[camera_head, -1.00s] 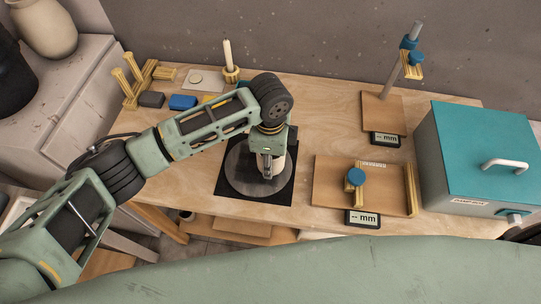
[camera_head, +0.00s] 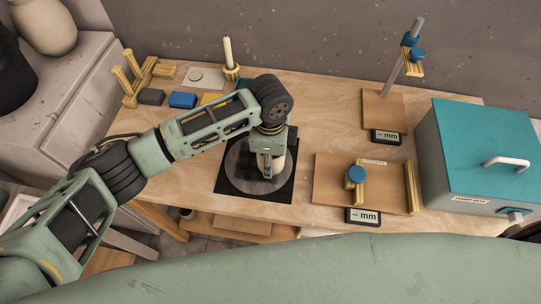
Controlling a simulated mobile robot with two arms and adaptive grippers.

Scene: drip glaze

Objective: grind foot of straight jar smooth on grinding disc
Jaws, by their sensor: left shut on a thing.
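The round grey grinding disc (camera_head: 246,181) lies on a black square mat (camera_head: 228,188) near the front edge of the wooden table. My left gripper (camera_head: 267,172) points down over the disc and is shut on the straight jar (camera_head: 278,163). Only a pale strip of the jar shows beside the gripper; the rest is hidden behind it. The jar's foot is at the disc, but I cannot tell whether it touches. My right gripper is not in view.
A board with a blue-knobbed gauge (camera_head: 356,175) lies to the right, with a taller gauge stand (camera_head: 384,105) behind it. A teal-lidded box (camera_head: 485,150) fills the right end. Blue (camera_head: 183,100) and grey blocks and a candle-like stick (camera_head: 228,52) stand at the back left.

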